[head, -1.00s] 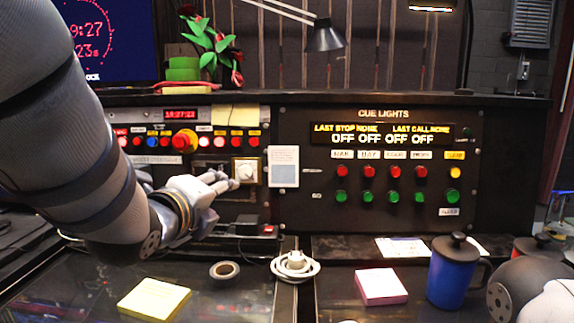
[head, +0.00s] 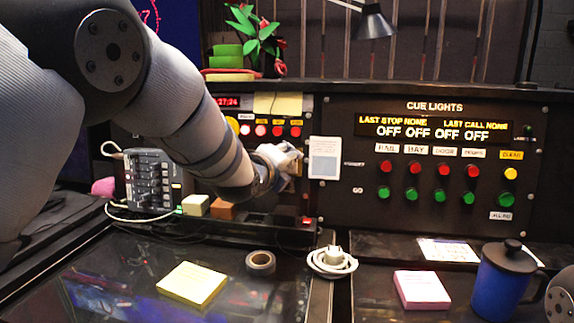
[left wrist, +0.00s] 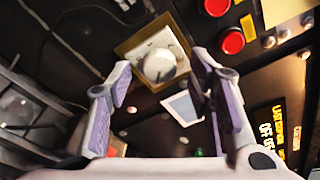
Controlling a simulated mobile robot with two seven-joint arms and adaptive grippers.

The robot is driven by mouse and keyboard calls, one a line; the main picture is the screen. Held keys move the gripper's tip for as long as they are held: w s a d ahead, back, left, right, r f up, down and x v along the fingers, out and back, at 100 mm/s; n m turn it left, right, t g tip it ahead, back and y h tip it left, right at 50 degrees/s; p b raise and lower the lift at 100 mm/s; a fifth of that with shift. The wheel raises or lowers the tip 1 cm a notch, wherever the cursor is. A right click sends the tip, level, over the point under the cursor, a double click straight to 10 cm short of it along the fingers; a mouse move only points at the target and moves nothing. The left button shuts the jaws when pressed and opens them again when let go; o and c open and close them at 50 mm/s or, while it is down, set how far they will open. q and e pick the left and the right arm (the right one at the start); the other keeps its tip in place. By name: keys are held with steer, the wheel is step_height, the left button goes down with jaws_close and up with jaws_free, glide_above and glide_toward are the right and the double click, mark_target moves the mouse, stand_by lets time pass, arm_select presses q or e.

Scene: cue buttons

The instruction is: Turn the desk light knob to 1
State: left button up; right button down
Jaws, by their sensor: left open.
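The desk light knob (left wrist: 160,66) is a round pale dial on a white face inside a square brass-coloured plate (left wrist: 133,42), seen in the left wrist view. My left gripper (left wrist: 162,76) is open, with its two purple-grey fingers on either side of the knob in that view. I cannot tell whether the fingers touch it. In the head view my left gripper (head: 290,158) is at the panel and hides most of the knob and its plate. The number the knob points to is too blurred to read. My right gripper is out of view.
Red buttons (left wrist: 231,40) sit close beside the plate. A pale card (head: 324,158) is just right of my left gripper. The cue lights panel (head: 435,160) is further right. A black desk lamp (head: 374,22) hangs above. Tape, a coiled cable and notes lie on the desk below.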

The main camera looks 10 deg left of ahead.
arm_select(q)
jaws_close()
steer(key=shift+n, duration=0.3)
